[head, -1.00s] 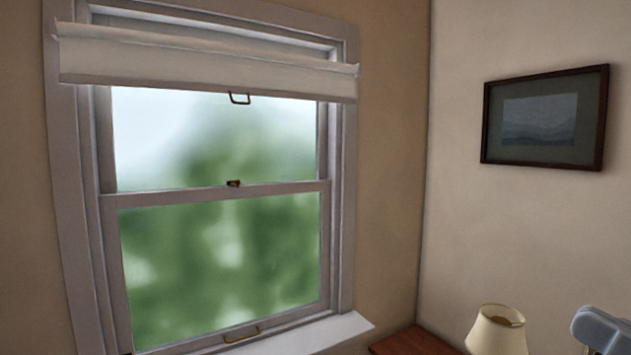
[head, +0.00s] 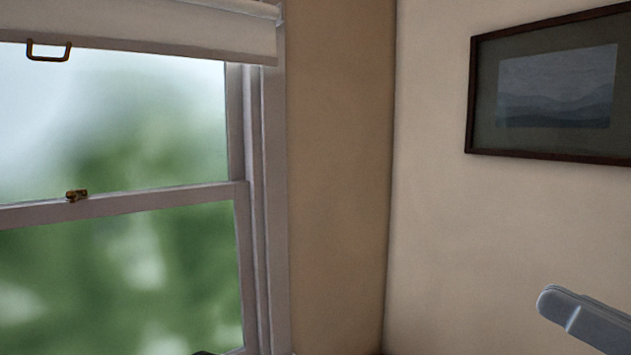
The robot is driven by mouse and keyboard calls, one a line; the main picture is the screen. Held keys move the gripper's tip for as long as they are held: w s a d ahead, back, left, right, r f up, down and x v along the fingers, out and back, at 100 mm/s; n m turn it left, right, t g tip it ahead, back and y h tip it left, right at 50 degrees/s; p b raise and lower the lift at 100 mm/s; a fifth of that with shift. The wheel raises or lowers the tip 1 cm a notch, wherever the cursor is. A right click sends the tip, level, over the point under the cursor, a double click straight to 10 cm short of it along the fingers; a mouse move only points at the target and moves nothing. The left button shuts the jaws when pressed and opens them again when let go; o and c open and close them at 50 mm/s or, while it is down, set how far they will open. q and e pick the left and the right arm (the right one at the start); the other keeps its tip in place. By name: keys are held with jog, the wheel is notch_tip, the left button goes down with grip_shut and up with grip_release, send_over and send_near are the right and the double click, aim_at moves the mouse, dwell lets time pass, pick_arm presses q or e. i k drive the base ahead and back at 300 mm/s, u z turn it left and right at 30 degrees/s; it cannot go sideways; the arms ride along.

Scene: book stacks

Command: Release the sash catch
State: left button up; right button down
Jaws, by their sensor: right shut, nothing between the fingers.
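The sash catch (head: 77,195) is a small brass piece on the meeting rail (head: 150,204) of the white sash window, at the left of the head view. It is small, and I cannot tell its exact lever position. My right gripper (head: 556,306) shows at the lower right as a grey-blue shape, in front of the plain wall. It is shut and empty, far to the right of the catch and well apart from it. My left gripper is not in view.
A pale blind (head: 150,28) covers the window's top, with a brass pull handle (head: 48,51) below it. A dark-framed picture (head: 555,85) hangs on the right wall. A small dark thing at the bottom edge is too cut off to tell. The space between window and gripper is clear.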

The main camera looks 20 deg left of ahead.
aim_at(72, 195)
jog(key=u, duration=0.4)
jog(key=i, duration=0.8)
jog(key=u, duration=1.45)
jog(key=i, duration=0.6)
jog(key=u, duration=0.55)
